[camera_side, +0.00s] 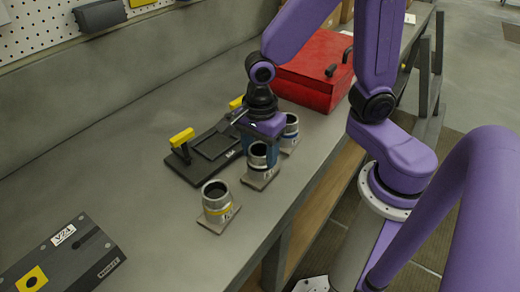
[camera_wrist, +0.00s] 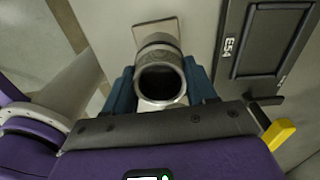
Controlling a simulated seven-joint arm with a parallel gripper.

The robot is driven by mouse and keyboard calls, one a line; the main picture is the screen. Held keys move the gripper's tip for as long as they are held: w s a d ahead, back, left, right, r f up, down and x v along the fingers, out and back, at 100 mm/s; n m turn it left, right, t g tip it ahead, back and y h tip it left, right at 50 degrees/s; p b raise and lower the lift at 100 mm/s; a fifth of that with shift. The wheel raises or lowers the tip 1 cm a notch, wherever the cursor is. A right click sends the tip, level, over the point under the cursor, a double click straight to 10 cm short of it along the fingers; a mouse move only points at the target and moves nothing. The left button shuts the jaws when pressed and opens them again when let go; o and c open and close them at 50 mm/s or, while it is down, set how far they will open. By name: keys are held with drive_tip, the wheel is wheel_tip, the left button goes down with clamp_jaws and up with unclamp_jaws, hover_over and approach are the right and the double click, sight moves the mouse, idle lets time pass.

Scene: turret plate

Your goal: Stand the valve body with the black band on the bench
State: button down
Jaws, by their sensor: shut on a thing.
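The valve body with the black band (camera_side: 259,162) is a grey metal cylinder standing upright on a square tan plate (camera_side: 262,181), the middle one of three in a row. My gripper (camera_side: 262,148) points down from above with its blue fingers around it. In the wrist view my gripper (camera_wrist: 161,88) has a finger on each side of the cylinder (camera_wrist: 160,82), shut on it; its open round mouth faces the camera. The plate's far edge shows past the cylinder. Whether cylinder and plate touch is hard to tell.
A yellow-banded valve body (camera_side: 218,204) stands nearer on its plate, a blue-banded one (camera_side: 291,128) behind. To the left lies a dark fixture (camera_side: 205,150) with yellow-handled clamps. A red toolbox (camera_side: 315,75) stands behind. A dark labelled block (camera_side: 65,262) lies front left. Bench is clear between.

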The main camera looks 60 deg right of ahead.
drive_tip(key=shift+f, duration=0.1)
drive_tip(key=shift+c, duration=1.7)
unclamp_jaws()
wheel_tip(320, 180, up, 11)
drive_tip(key=s+d+f+n, duration=0.2)
drive_tip(key=s+n, duration=0.4)
drive_tip(key=n, duration=0.9)
drive_tip(key=s+d+f+n, duration=0.3)
drive_tip(key=s+n, duration=0.3)
drive_tip(key=n, duration=0.9)
drive_tip(key=shift+d+n, duration=0.3)
drive_tip(key=shift+d, duration=0.05)
